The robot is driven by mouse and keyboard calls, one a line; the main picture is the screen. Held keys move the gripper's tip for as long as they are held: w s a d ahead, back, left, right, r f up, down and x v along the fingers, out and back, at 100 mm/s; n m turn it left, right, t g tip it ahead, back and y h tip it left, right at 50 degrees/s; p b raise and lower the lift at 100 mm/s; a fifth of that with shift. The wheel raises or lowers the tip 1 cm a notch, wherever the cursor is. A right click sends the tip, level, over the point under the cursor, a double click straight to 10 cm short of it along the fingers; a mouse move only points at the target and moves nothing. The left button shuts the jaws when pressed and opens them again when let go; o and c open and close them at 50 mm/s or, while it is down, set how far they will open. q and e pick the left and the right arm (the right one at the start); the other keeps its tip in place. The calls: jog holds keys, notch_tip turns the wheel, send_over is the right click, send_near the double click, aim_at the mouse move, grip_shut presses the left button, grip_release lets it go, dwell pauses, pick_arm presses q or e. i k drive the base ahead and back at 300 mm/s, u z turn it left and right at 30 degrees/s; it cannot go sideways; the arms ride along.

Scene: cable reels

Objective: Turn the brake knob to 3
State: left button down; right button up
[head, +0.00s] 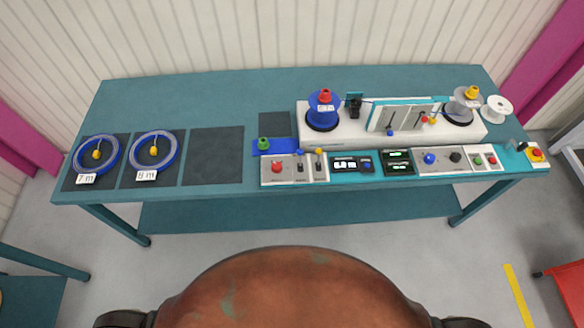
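A row of control panels runs along the front right of the table. One grey panel (443,166) there carries a blue knob (429,158) and a black knob (455,157). I cannot tell which one is the brake knob, and any scale marks or pointer are too small to read. Neither of my grippers is in view.
The white winding machine (350,133) with a blue reel (323,112) and a grey reel (460,105) stands behind the panels. A red button (277,167) and an emergency stop (536,153) flank them. Two blue cable coils (79,166) (172,163) lie at left on the teal table (200,95).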

aim_at(276, 167)
jog(key=z, duration=0.15)
jog(key=k, duration=0.4)
jog(key=u, duration=1.1)
jog(key=i, duration=1.2)
jog(key=z, duration=0.85)
